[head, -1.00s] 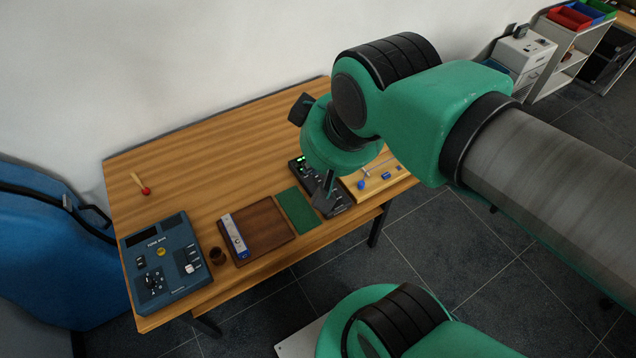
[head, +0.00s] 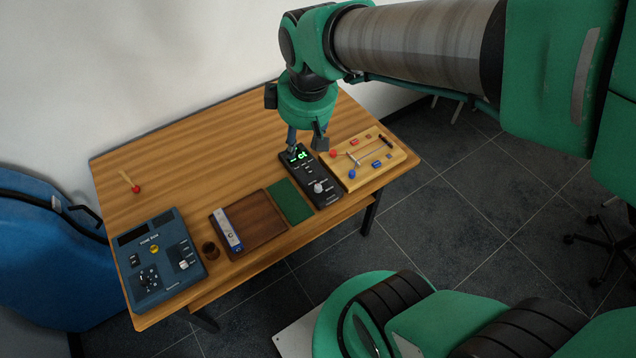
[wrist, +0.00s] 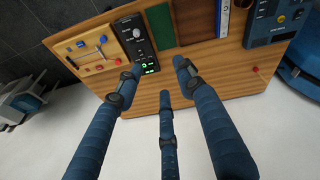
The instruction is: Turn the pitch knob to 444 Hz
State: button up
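The black tuner (head: 325,199) lies on the table with a lit green display (head: 298,155) at its far end. Its pale round pitch knob (head: 318,187) sits nearer the front edge; the pointer setting is too small to read. The tuner also shows in the wrist view (wrist: 139,50), with the knob (wrist: 136,32) near the top and the display (wrist: 149,66) below it. My gripper (head: 306,146) hangs by the display end, behind the knob and apart from it. Its blue fingers (wrist: 157,75) are spread open with nothing between them.
A wooden board with coloured parts (head: 362,178) lies right of the tuner. The table's back is mostly clear.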

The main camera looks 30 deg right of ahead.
jog(key=w+d+f+n+g, duration=0.2)
jog(key=w+d+f+n, duration=0.25)
jog(key=f, duration=0.45)
jog(key=n+g, duration=0.2)
jog(key=n, duration=0.1)
send_over(318, 186)
notch_tip(318, 186, down, 10)
jog(key=shift+w+d+r+y, duration=0.15)
jog(key=shift+w+y, duration=0.1)
jog(key=shift+y, duration=0.05)
jog(key=f+b, duration=0.1)
jog(key=f, duration=0.3)
jog(key=f+b, duration=0.1)
jog(key=f, duration=0.4)
jog(key=f+b, duration=0.1)
jog(key=f, duration=0.3)
jog(key=shift+s+f, duration=0.25)
jog(key=shift+f, duration=0.15)
jog(key=shift+c, duration=0.3)
grip_shut()
